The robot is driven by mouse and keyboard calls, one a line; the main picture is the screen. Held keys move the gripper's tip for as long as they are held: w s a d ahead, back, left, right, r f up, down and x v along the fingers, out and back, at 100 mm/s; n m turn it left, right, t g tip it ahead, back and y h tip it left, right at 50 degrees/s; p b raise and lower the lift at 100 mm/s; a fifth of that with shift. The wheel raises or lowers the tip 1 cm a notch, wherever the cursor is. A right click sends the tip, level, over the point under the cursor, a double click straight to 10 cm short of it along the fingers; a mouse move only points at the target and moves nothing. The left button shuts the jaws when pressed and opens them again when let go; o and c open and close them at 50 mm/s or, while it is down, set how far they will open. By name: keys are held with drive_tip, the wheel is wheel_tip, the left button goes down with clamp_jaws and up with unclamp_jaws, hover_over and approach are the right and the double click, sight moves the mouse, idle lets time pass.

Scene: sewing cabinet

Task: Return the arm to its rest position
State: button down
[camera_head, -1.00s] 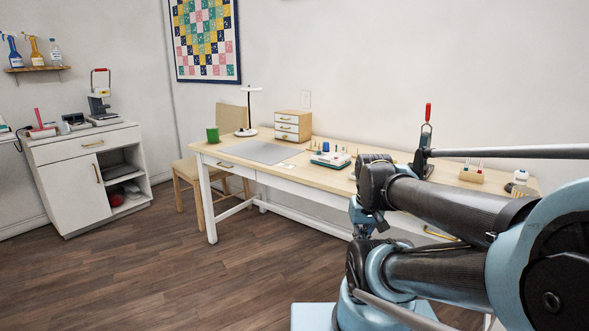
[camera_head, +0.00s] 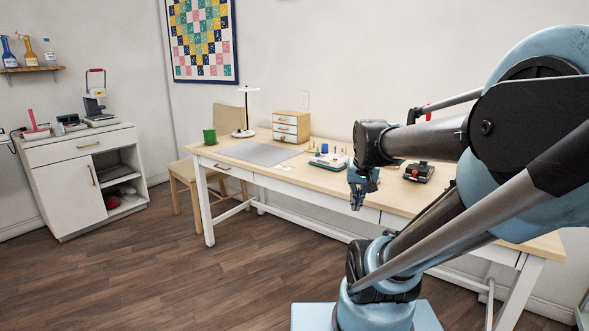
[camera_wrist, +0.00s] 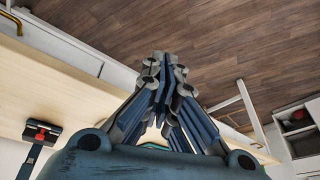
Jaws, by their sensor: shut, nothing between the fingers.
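My gripper (camera_head: 358,190) hangs from the end of my raised arm, pointing down in front of the long table's front edge in the head view. In the wrist view my gripper (camera_wrist: 160,88) is shut, with its fingertips together and nothing between them. The wood floor shows beyond the fingertips. My arm fills the right side of the head view and hides the right part of the table.
A white cabinet (camera_head: 75,190) stands at left. The floor (camera_head: 180,270) between is clear.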

drive_tip(key=w+r+m+t, duration=0.2)
drive_tip(key=w+r, duration=0.1)
drive_tip(key=w, duration=1.2)
drive_tip(key=w+r+m+t, duration=0.2)
drive_tip(key=w+r+m, duration=0.15)
drive_tip(key=w, duration=1.15)
drive_tip(key=w+r+m+t, duration=0.15)
drive_tip(key=w+r, duration=0.25)
drive_tip(key=w, duration=1.2)
drive_tip(key=f, duration=0.8)
drive_tip(key=shift+s+d+f, duration=0.1)
drive_tip(key=shift+s+d, duration=0.1)
drive_tip(key=shift+d, duration=0.2)
drive_tip(key=shift+f, duration=0.25)
drive_tip(key=shift+s+f, duration=0.1)
drive_tip(key=shift+f, duration=0.05)
drive_tip(key=shift+f, duration=0.2)
